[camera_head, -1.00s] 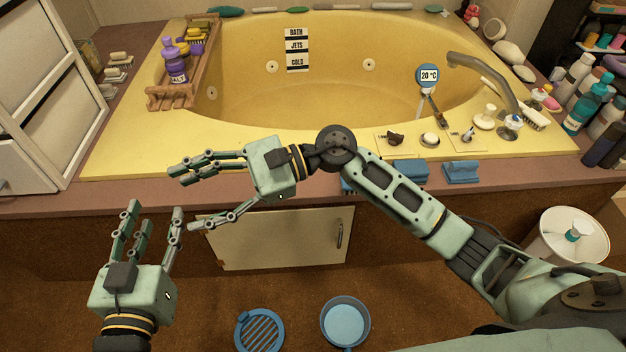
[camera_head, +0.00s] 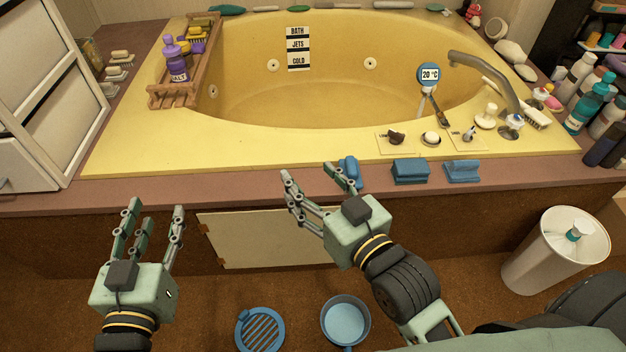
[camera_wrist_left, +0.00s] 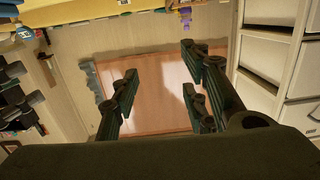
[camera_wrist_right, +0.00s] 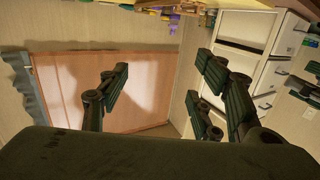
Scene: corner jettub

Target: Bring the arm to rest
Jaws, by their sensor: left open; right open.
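My left gripper (camera_head: 152,222) is open and empty at the lower left of the head view, in front of the tub's cabinet. My right gripper (camera_head: 318,190) is open and empty near the middle, in front of the brown tub ledge, with its fingers pointing toward the tub. In the head view its fingertips overlap the ledge near a small blue item; I cannot tell the gap. The left wrist view shows the left fingers (camera_wrist_left: 160,95) spread with nothing between them. The right wrist view shows the right fingers (camera_wrist_right: 165,95) spread and empty too.
A yellow corner tub (camera_head: 130,140) fills the back. Blue blocks (camera_head: 410,171) sit on its front ledge. A wooden rack (camera_head: 172,97) holds a purple bottle. A blue grate (camera_head: 260,330), a blue pan (camera_head: 345,321) and a white bin (camera_head: 550,250) stand on the floor. Drawers (camera_head: 45,100) stand left.

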